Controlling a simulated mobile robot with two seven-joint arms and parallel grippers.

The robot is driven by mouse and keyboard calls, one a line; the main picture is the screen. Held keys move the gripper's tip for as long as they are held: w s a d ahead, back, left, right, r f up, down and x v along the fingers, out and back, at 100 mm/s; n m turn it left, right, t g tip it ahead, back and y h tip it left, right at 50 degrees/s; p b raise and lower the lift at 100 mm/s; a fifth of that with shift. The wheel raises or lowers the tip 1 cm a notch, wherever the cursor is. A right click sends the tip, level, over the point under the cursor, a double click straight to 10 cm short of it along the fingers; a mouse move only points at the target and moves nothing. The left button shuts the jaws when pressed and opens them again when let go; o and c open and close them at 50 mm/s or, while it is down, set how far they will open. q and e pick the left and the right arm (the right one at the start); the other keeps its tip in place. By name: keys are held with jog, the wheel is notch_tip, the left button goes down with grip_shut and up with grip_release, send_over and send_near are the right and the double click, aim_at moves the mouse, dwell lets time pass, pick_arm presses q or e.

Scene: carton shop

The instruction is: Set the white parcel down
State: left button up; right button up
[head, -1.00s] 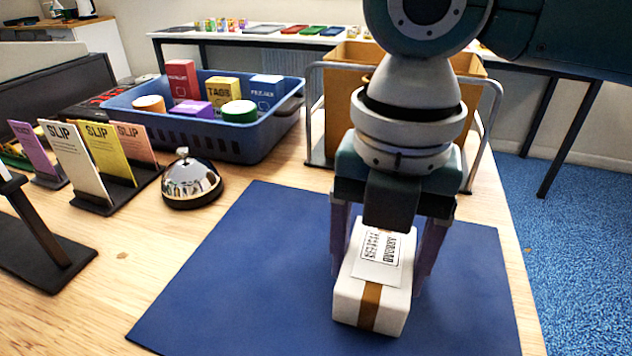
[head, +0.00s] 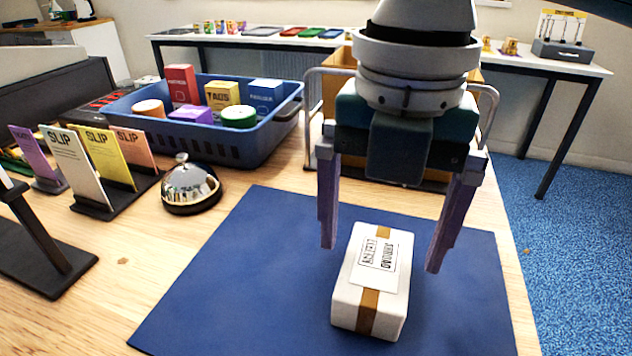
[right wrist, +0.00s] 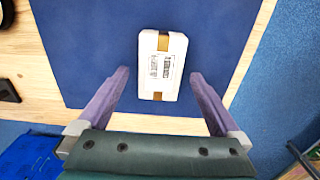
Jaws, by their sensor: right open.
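The white parcel (head: 371,293) with a brown tape band and a printed label lies flat on the blue mat (head: 240,270). It also shows in the right wrist view (right wrist: 171,80), beyond the fingertips. My right gripper (head: 388,250) is open and empty above the parcel, its purple fingers spread to either side and apart from it. The right gripper's fingers also show in the right wrist view (right wrist: 160,78). My left gripper is not in view.
A silver bell (head: 191,184) stands left of the mat. Slip cards (head: 95,165) stand in a holder further left. A blue basket (head: 215,140) with boxes and rolls is behind, and a brown carton (head: 340,58) stands in a metal frame behind my gripper.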

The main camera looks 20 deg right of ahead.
notch_tip(320, 180, up, 8)
jog(key=shift+f+p, duration=0.15)
jog(key=shift+p, duration=0.15)
jog(key=s+a+f+m+t+y+p, duration=0.2)
jog(key=s+a+f+m+y+p, duration=0.15)
jog(key=s+a+m+p, duration=0.55)
jog(key=s+d+m+t+h+p, duration=0.1)
jog(key=s+d+m+t+h, duration=0.35)
jog(key=d+m, duration=1.15)
notch_tip(320, 180, up, 38)
jog(key=s+a+m+g+y+p, duration=0.1)
jog(key=m+g+p, duration=0.1)
jog(key=p, duration=3.6)
jog(key=shift+a+f+g, duration=0.2)
jog(key=shift+g, duration=0.25)
jog(key=shift+s, duration=0.1)
